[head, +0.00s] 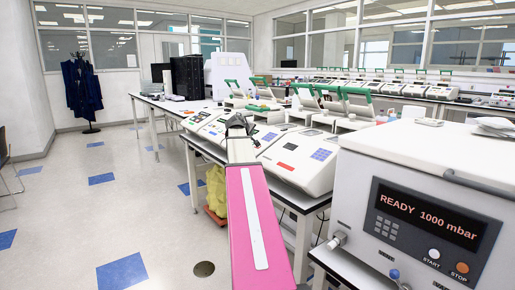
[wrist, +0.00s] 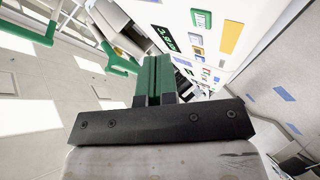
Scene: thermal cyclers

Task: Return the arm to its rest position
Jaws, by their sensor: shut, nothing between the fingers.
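My arm, pink with a white strip, reaches forward from the bottom middle of the head view. My gripper (head: 238,122) is at its far end, small and dark, in front of the row of thermal cyclers. In the wrist view my gripper (wrist: 152,62) shows its green fingers together, shut and empty. A white thermal cycler (head: 300,158) with a keypad stands on the bench just right of the arm. I cannot tell the exact gap between gripper and cyclers.
A white machine (head: 425,180) reading "READY 1000 mbar" stands close at the right. More cyclers with open, green-edged lids (head: 358,102) stand behind. A yellow bundle (head: 216,190) is under the bench. The floor (head: 90,220) at the left is mostly clear.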

